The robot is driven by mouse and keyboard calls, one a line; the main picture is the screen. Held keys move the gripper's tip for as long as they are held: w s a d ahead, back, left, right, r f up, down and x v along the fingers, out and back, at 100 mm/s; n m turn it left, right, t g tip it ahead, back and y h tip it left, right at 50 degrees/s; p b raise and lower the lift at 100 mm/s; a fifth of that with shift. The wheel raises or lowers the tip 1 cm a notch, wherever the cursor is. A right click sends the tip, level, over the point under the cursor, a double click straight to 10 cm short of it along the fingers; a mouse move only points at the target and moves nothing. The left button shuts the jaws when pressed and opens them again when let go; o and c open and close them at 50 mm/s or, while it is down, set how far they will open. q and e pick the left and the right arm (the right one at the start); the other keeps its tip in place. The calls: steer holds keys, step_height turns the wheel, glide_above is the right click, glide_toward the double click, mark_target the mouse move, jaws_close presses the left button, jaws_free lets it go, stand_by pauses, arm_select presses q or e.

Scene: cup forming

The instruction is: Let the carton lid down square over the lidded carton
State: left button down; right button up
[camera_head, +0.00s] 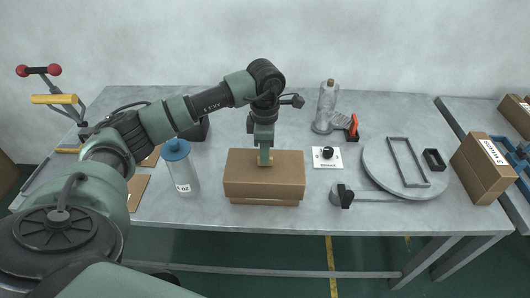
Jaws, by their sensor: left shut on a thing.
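The brown carton lid (248,170) is at the middle front of the table, over the lidded carton (262,201). Only a thin lower strip of the carton shows under the lid's front edge; the rest is hidden. The lid looks level and roughly lined up with the carton. I cannot tell whether it rests fully on it. My left gripper (265,160) comes down from above and is shut on the lid at the middle of its top. My right gripper is not in view.
A blue-capped container (180,168) stands left of the carton. A white card with a black knob (327,157) lies to the right, near a clear bottle (326,106). A round grey plate (405,172) and a labelled brown box (484,166) are farther right.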

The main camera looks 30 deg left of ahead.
arm_select(q)
steer(key=shift+f, duration=0.15)
steer(key=c, duration=1.4)
jaws_free()
step_height(320, 180, up, 7)
steer(key=shift+f+b, duration=0.2)
steer(key=shift+b, duration=0.8)
steer(key=shift+r, duration=0.65)
